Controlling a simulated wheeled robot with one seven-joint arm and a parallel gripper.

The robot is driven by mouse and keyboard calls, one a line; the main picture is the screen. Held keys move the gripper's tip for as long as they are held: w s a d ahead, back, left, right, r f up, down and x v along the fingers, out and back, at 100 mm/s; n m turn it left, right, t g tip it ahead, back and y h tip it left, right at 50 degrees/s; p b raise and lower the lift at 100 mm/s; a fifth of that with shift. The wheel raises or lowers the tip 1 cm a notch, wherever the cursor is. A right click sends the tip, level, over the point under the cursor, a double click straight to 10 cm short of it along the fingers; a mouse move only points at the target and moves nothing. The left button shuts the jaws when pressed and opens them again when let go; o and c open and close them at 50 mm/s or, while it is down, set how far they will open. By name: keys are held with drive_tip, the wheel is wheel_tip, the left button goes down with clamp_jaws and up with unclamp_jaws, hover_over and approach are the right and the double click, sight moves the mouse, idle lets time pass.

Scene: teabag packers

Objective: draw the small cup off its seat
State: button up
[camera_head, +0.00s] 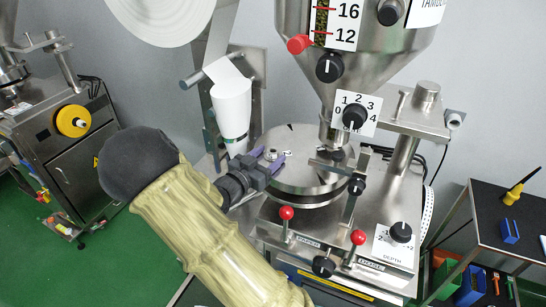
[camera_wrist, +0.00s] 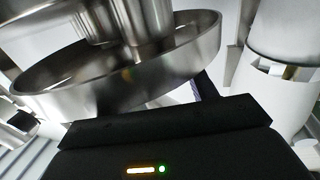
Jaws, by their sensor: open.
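My gripper (camera_head: 265,160) has purple fingers and is open at the left edge of the round metal turntable (camera_head: 305,178) of the packing machine. A small metal piece (camera_head: 271,154), which looks like the small cup, shows between or just beyond the fingers. I cannot tell whether the fingers touch it. In the wrist view the turntable's raised metal rim (camera_wrist: 60,88) fills the upper left, close in front of my dark gripper body. A bit of a purple finger (camera_wrist: 190,92) shows there; the cup cannot be made out for certain in that view.
The hopper (camera_head: 365,60) hangs above the turntable. Red-knobbed levers (camera_head: 286,213) and the depth dial (camera_head: 400,232) stand in front. A dark side table (camera_head: 500,205) is at the right.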

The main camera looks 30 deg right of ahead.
sight(268, 159)
drive_tip(key=c, duration=1.1)
wheel_tip(268, 159, up, 10)
drive_tip(key=b, duration=0.1)
drive_tip(key=shift+b, duration=0.3)
idle(0.5)
